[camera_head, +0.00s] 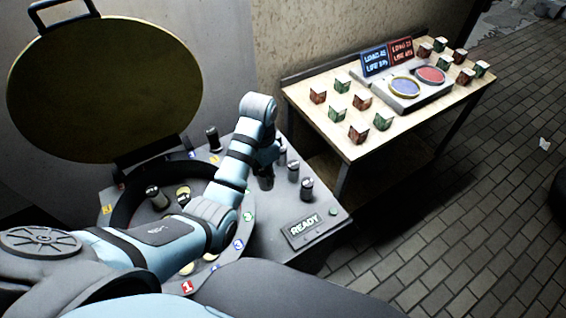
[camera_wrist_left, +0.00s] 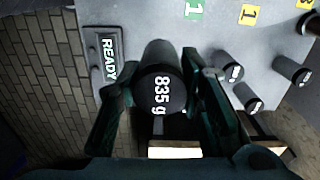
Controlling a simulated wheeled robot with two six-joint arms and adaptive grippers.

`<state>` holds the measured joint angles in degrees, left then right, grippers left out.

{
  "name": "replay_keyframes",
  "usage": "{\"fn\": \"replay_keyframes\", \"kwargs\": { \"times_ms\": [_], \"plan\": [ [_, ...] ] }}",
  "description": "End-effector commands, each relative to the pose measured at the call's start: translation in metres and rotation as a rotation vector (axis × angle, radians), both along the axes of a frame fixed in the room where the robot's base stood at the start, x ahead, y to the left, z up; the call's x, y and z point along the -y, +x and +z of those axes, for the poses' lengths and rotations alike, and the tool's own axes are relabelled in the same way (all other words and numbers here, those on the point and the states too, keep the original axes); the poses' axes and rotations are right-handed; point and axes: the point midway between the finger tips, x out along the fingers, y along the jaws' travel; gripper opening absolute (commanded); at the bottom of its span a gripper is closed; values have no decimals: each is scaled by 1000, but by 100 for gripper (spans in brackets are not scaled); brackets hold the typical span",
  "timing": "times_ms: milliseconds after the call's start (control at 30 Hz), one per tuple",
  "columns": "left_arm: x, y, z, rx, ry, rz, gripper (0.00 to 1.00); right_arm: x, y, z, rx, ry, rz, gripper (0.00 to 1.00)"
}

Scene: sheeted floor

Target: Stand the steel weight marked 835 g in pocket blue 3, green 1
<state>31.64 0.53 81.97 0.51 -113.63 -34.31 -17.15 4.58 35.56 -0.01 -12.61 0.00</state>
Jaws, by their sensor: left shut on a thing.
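The steel weight marked 835 g (camera_wrist_left: 160,92) is a dark-topped cylinder, its label legible in the left wrist view. My left gripper (camera_wrist_left: 160,108) is shut on it, with one finger on each side. In the head view the left gripper (camera_head: 266,160) is over the grey machine deck, right of the round bowl, with a dark cylinder below it. The bowl (camera_head: 125,205) has coloured number tags around it; my left arm covers much of its inside, so the named pocket cannot be made out. A green 1 tag (camera_wrist_left: 194,10) shows in the left wrist view.
Other weights (camera_head: 307,188) stand on the deck close to the gripper, right of it. A READY panel (camera_head: 303,228) is at the deck's front. The open round lid (camera_head: 105,85) rises behind the bowl. A wooden table (camera_head: 360,150) with several marked blocks stands at right.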

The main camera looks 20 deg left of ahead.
Motion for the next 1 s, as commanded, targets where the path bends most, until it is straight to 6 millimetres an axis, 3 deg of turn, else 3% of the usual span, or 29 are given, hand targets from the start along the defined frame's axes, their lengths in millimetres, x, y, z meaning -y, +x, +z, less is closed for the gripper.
{"fn": "replay_keyframes", "kwargs": {
  "times_ms": [33,200,433,667,1000],
  "plan": [
    [-19,-10,-8,-2,8,18,0,0,0,0,-1,0,0,40],
    [-75,-43,-29,0,9,56,0,-1,-1,0,-1,1,0,40],
    [-123,-75,-32,3,6,54,0,-1,-1,0,-2,1,0,40],
    [-142,-91,-19,5,2,6,0,-1,-1,0,-2,1,-1,40],
    [-122,-86,-2,5,-1,-54,0,0,-1,0,-2,1,0,40]
  ]
}}
